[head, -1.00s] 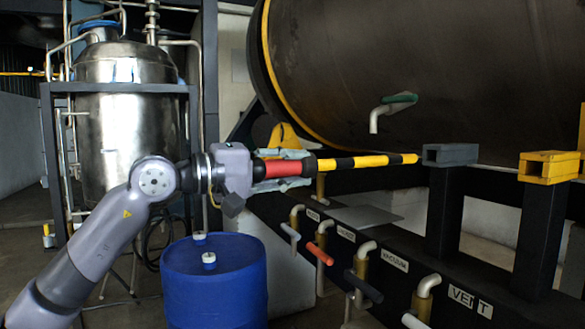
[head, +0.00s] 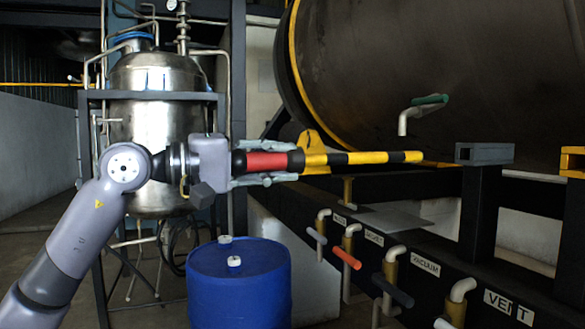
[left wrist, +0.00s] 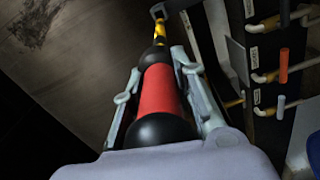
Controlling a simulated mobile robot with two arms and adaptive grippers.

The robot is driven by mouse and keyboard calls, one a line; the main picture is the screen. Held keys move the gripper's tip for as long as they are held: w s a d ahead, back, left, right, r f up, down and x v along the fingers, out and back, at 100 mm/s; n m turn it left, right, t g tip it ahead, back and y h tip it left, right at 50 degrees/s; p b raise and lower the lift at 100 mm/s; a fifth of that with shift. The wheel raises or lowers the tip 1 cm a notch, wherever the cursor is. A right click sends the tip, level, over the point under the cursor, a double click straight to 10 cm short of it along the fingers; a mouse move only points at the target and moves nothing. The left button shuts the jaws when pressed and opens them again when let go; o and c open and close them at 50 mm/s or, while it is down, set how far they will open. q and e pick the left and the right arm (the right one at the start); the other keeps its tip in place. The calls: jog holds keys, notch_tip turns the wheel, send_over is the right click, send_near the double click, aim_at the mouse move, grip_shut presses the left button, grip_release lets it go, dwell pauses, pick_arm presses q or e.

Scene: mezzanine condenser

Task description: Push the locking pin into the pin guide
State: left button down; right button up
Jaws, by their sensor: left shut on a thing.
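The locking pin has a red grip with black ends (head: 266,161) and a black-and-yellow striped rod (head: 372,158). My left gripper (head: 285,165) is shut around the red grip and holds the pin about level, pointing right. In the left wrist view the red grip (left wrist: 160,90) lies between the two fingers. A grey hollow block (head: 484,154) on a dark post, apparently the pin guide, is right of the pin's tip, with a visible gap between them. A yellow hollow block (head: 573,162) stands farther right. My right gripper is out of view.
A large dark tank (head: 400,70) is behind the pin. Below are valve handles, including an orange one (head: 347,257), and a green-handled tap (head: 428,100) is above the rod. A blue drum (head: 238,285) stands below my left arm.

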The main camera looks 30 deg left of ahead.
pick_arm(q)
jog(key=shift+b+v, duration=1.5)
jog(key=shift+v, duration=2.2)
jog(key=b+v, duration=0.4)
jog(key=v, duration=1.1)
jog(key=shift+w+r, duration=0.15)
